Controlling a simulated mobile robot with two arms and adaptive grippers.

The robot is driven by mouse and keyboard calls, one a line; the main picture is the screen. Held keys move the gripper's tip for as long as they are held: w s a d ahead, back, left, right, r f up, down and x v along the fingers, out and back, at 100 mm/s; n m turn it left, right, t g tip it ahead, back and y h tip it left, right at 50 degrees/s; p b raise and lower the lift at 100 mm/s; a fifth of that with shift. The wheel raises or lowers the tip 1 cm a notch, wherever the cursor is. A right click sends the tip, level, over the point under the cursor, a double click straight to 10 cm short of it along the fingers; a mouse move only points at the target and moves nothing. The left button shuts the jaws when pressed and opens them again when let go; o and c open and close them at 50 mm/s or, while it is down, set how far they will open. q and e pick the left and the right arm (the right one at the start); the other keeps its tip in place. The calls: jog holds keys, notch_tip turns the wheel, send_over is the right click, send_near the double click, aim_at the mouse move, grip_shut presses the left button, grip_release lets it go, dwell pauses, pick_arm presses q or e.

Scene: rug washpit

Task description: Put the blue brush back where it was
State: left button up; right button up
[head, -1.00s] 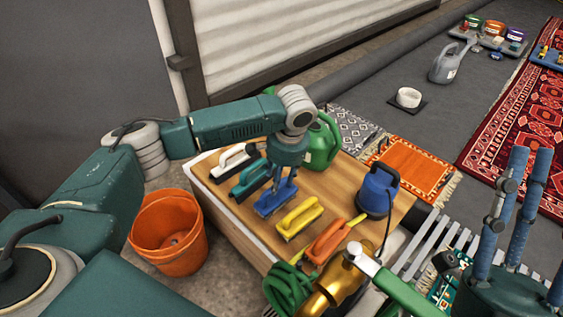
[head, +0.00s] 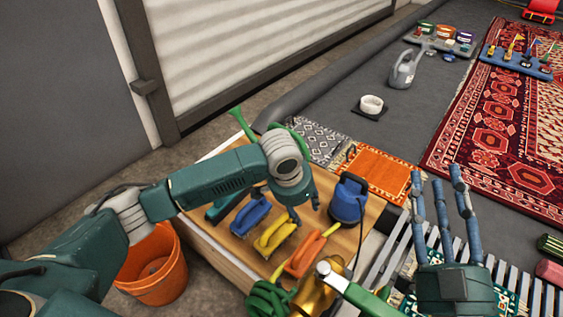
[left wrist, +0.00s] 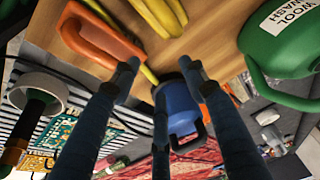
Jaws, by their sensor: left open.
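The blue brush (head: 250,215) lies on the wooden table top (head: 236,250) in a row of brushes, between the teal brush (head: 222,207) and the yellow brush (head: 275,234). My left gripper (head: 310,200) is open and empty, apart from the blue brush and to its right, near the blue pump-like device. Its spread fingers show in the left wrist view (left wrist: 160,80), with nothing between them; the blue brush is not visible there. My right gripper (head: 440,195) is at the right, fingers up and apart, empty.
An orange brush (head: 303,254), a blue device (head: 349,198) and a coiled green hose (head: 268,299) are on or by the table. The green jug (left wrist: 285,40) is close to my left gripper. An orange bucket (head: 155,265) stands at the left on the floor.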

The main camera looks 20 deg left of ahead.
pick_arm(q)
jog(key=s+d+m+t+h, duration=0.1)
jog(key=s+d+h, duration=0.15)
jog(key=d, duration=0.65)
jog(key=s+d+r+t+h, duration=0.1)
jog(key=d+r+t+h, duration=0.6)
jog(key=r, duration=0.4)
jog(key=s+a+r+n+t+y, duration=0.2)
jog(key=a+r+t, duration=0.3)
jog(key=a+r, duration=0.3)
jog(key=s+a+r+n+t+y, duration=0.2)
jog(key=s+a+r+t, duration=0.3)
jog(key=a+r, duration=0.3)
jog(key=shift+r+y, duration=0.5)
jog(key=shift+y, duration=0.35)
